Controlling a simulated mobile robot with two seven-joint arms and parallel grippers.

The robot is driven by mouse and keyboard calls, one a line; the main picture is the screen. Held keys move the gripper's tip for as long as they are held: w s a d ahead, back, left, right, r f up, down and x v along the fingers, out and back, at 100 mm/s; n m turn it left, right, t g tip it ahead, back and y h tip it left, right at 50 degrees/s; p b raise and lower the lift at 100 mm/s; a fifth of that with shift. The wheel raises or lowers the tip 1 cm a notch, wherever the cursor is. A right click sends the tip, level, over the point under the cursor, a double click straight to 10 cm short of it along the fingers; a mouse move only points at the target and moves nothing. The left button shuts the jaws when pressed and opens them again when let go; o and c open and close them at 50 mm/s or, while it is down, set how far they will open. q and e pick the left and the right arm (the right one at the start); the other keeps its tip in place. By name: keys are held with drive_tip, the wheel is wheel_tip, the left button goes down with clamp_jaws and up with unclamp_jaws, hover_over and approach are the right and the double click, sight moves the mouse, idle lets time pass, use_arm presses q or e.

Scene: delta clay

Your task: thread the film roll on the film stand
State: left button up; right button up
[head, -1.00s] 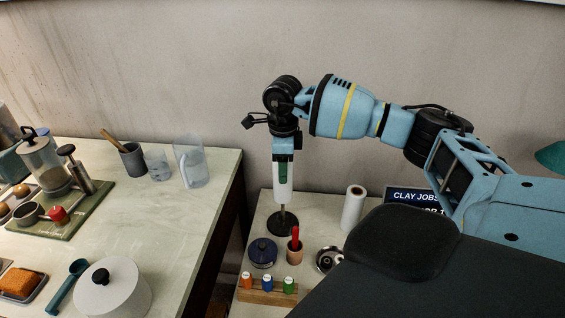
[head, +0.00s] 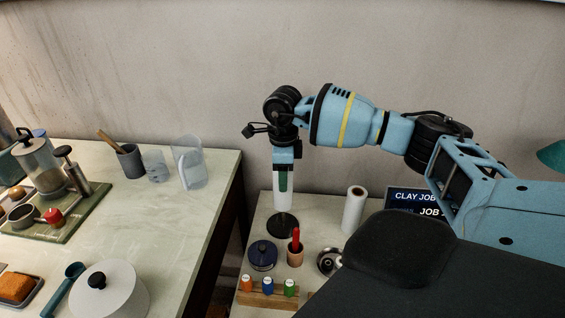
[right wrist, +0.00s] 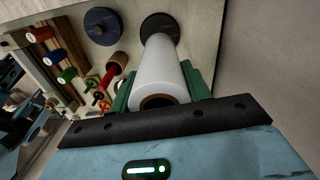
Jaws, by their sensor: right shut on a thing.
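My right gripper (head: 284,172) is shut on a white film roll (head: 283,198) and holds it upright over the film stand. The stand's round dark base (head: 283,227) shows just below the roll. In the right wrist view the roll (right wrist: 162,70) sits between the green finger pads, with its brown core opening towards the camera and the dark base (right wrist: 160,27) beyond its far end. The stand's rod is hidden, so I cannot tell from here how far it is inside the core. My left gripper is not in view.
Near the stand are a dark blue lidded pot (head: 263,254), a small cup with a red-handled tool (head: 295,248), a rack of coloured spools (head: 268,290) and a metal ring-shaped part (head: 329,261). Another white roll (head: 354,210) stands to the right, by a dark sign (head: 415,205).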

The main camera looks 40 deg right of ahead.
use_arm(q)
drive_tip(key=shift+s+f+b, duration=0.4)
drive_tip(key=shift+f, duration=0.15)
use_arm(e)
drive_tip(key=shift+f, duration=1.25)
drive_tip(key=o, duration=1.5)
drive_tip(key=shift+r+p, duration=1.65)
drive_tip(key=shift+r, duration=1.9)
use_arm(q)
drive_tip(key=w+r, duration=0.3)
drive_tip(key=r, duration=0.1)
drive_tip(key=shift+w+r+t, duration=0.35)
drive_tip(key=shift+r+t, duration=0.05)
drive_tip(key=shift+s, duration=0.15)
use_arm(e)
drive_tip(key=shift+f, duration=0.15)
